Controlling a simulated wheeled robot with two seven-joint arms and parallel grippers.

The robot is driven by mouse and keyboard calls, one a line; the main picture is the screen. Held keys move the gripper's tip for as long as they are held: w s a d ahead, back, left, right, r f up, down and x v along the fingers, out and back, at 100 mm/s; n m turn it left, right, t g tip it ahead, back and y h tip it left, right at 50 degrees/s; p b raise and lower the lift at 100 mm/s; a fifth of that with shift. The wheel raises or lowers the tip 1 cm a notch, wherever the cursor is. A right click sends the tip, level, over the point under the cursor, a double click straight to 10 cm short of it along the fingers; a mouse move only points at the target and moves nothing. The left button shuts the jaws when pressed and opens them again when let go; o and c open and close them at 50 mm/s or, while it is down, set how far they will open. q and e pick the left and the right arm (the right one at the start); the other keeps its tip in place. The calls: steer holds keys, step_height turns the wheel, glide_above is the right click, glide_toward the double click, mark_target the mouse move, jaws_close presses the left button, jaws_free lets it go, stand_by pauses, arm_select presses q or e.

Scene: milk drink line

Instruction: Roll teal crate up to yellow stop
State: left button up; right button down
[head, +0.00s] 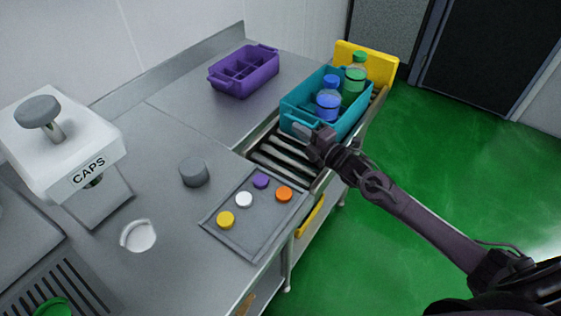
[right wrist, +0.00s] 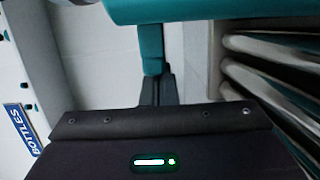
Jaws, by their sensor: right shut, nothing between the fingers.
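The teal crate (head: 322,119) sits on the far end of the roller track (head: 283,157). It holds a blue-capped bottle (head: 328,100) and a green-capped bottle (head: 355,78). The yellow stop (head: 383,68) stands right behind the crate's far end; whether they touch is hard to tell. My right gripper (head: 303,131) is shut and empty at the crate's near end, by its handle. In the right wrist view the shut fingers (right wrist: 157,88) meet a teal part of the crate (right wrist: 152,62), seemingly in contact. My left gripper is out of view.
A purple divided crate (head: 230,83) stands on the counter left of the track. A tray (head: 238,247) with several coloured caps lies near the track's near end, with a grey cylinder (head: 193,172) beside it. A caps machine (head: 75,150) stands at left.

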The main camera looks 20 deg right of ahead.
steer(key=w+d+b, duration=0.2)
steer(key=d, duration=0.1)
steer(key=w+d+b, duration=0.2)
steer(key=d+b, duration=0.1)
steer(key=w+d+b, duration=0.3)
steer(key=shift+f, duration=0.3)
steer(key=shift+w+d, duration=0.2)
steer(key=shift+d, duration=0.1)
steer(key=shift+w+d+r, duration=0.15)
steer(key=shift+d+r, duration=0.05)
steer(key=shift+r, duration=0.1)
steer(key=shift+a+f, duration=0.1)
steer(key=shift+a, duration=0.05)
